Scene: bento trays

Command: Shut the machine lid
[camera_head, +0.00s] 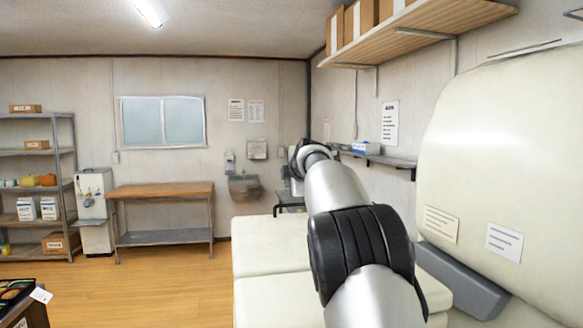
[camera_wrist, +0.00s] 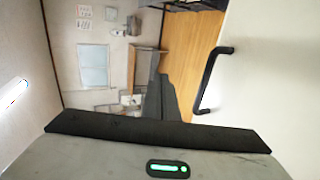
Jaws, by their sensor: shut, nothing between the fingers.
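The machine's cream lid (camera_head: 500,150) stands raised at the right in the head view, with two paper labels and a grey strip along its lower edge. The cream machine body (camera_head: 270,245) lies below and to its left, partly hidden by my arm. In the wrist view a black bar handle (camera_wrist: 208,82) sits on a pale panel (camera_wrist: 265,70), which seems to be part of the lid. My gripper (camera_wrist: 159,85) is shut and empty, left of the handle in the picture with a visible gap. The gripper is hidden behind my arm in the head view.
A wooden shelf with boxes (camera_head: 400,25) hangs above the lid. A lower wall shelf (camera_head: 385,159) is behind. A workbench (camera_head: 160,190) and a metal rack (camera_head: 70,180) stand at the far left. The wooden floor (camera_head: 140,290) between is clear.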

